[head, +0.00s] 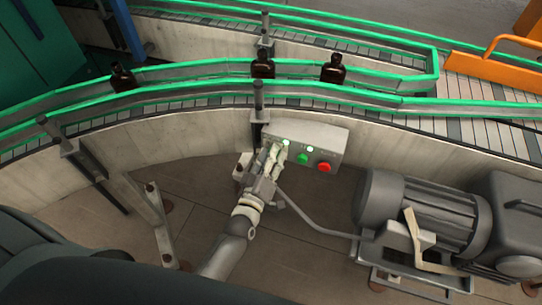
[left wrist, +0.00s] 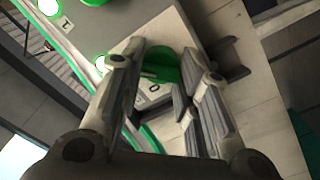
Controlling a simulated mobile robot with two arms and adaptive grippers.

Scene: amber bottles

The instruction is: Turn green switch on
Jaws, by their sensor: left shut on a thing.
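The grey control box (head: 318,138) is mounted on the side of the conveyor. My left gripper (head: 274,152) is at the left end of its front face and hides the switch there in the head view. In the left wrist view, the round green switch (left wrist: 161,66) lies between the fingertips of my left gripper (left wrist: 162,60), which is shut on it. Labels beside the switch are partly visible, one reading 0. A lit lamp (head: 285,142) shows just above the fingers. My right gripper is in neither view.
The box also has a green button (head: 303,158), a second lit lamp (head: 308,149) and a red button (head: 324,167). A grey motor (head: 420,205) stands at the lower right. Three amber bottles, one here (head: 333,68), stand on the conveyor with green rails (head: 190,90).

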